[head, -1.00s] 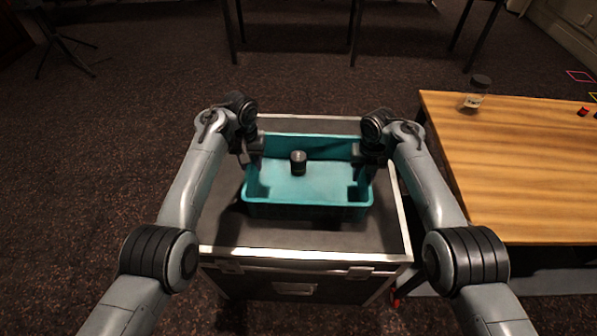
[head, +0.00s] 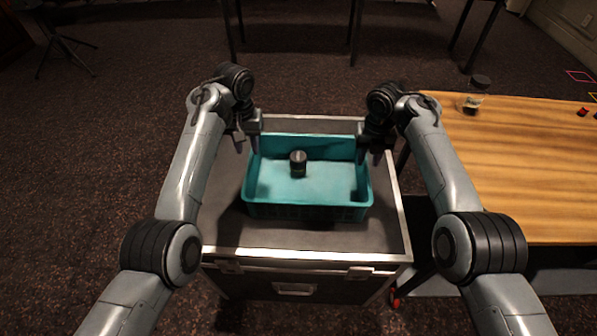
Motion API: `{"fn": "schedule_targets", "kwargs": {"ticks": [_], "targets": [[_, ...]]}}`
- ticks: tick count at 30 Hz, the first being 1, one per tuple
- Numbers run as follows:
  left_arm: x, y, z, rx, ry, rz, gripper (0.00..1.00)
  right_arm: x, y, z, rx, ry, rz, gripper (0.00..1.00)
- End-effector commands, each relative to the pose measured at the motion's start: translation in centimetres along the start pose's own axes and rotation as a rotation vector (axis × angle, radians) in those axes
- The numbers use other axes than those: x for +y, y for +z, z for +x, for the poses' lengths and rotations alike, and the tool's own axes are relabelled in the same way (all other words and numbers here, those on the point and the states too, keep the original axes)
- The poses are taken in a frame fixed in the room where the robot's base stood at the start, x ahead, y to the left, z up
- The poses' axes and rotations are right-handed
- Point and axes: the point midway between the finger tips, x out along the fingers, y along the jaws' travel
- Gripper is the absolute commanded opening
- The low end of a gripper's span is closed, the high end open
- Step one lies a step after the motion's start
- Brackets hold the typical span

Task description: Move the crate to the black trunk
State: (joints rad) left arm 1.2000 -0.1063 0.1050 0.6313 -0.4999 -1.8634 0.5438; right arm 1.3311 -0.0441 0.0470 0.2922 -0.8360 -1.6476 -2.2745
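The teal crate (head: 305,211) rests on top of the black trunk (head: 228,226), which has light metal edges. A small dark-lidded jar (head: 298,164) stands upright inside the crate, left of its middle. My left gripper (head: 247,146) is above the crate's left back corner, with its fingers pointing down and apart. My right gripper (head: 374,155) is above the crate's right side, its two fingers also spread. Both grippers look empty and clear of the crate walls, though the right fingertips overlap the crate's edge in the picture.
A wooden table (head: 530,165) stands to the right of the trunk, with a clear jar with a dark lid (head: 474,95) at its back left corner. Small red items (head: 583,111) lie at its far right. Dark carpet is open to the left.

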Motion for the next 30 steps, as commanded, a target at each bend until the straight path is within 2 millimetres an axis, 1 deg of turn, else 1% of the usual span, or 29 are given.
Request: {"fn": "schedule_targets", "kwargs": {"ticks": [1, 3, 6, 10, 15, 30], "targets": [[0.0, 0.0, 0.0, 0.000, 0.000, 0.000, 0.34, 0.1, 0.1, -0.9, -0.001, 0.002, -0.001, 0.34], [0.0, 0.0, 0.0, 0.000, 0.000, 0.000, 0.34, 0.1, 0.0, -2.0, -0.001, 0.001, 0.000, 0.34], [0.0, 0.0, 0.0, 0.000, 0.000, 0.000, 0.34, 0.1, 0.0, -3.2, -0.001, 0.002, -0.001, 0.34], [0.0, 0.0, 0.1, 0.000, 0.000, 0.000, 0.34, 0.1, 0.0, -4.1, 0.001, 0.001, 0.000, 0.34], [0.0, 0.0, 0.1, 0.000, 0.000, 0.000, 0.34, 0.1, 0.0, -4.6, 0.000, 0.001, 0.000, 0.34], [0.0, 0.0, 0.0, 0.000, 0.000, 0.000, 0.34, 0.1, 0.0, -4.5, 0.001, 0.001, -0.001, 0.34]]}}
